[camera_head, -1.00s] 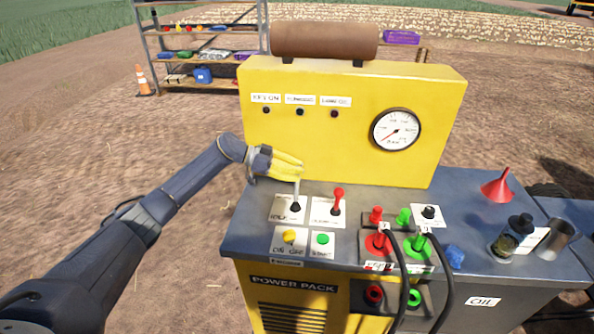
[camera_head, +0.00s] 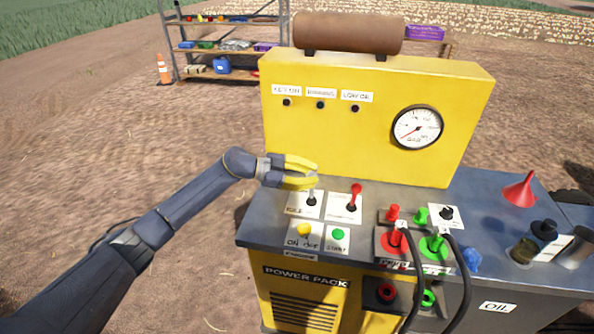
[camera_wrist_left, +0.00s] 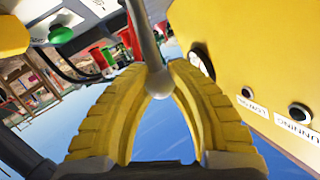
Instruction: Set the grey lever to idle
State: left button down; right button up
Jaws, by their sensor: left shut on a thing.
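The grey lever (camera_head: 312,197) stands on a white plate labelled IDLE (camera_head: 297,205) at the back left of the power pack's deck. My left gripper (camera_head: 315,174) comes in from the left, just above the plate, with its yellow fingers at the lever's upper end. In the left wrist view, the fingers (camera_wrist_left: 158,92) are shut on the grey lever (camera_wrist_left: 145,40), whose rounded end sits between the fingertips. In the head view the fingers hide the lever's top. My right gripper is not in view.
A red lever (camera_head: 354,196) stands close to the right of the grey one. A yellow button (camera_head: 304,231) and a green button (camera_head: 339,234) are in front. The yellow gauge panel (camera_head: 350,150) rises behind. Hoses and red and green couplings (camera_head: 394,240) are further right.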

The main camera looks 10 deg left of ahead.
pick_arm(q)
jog(key=shift+s+r+m+t+h, duration=0.3)
jog(key=shift+s+m+t, duration=0.1)
jog(key=shift+s+m, duration=0.25)
jog(key=shift+s, duration=0.15)
jog(key=c, duration=1.4)
grip_release()
jog(key=shift+s+a, duration=0.1)
jog(key=shift+s, duration=0.05)
jog(key=o, duration=0.3)
jog(key=shift+f, duration=0.3)
jog(key=v, duration=1.2)
jog(key=shift+r, duration=0.1)
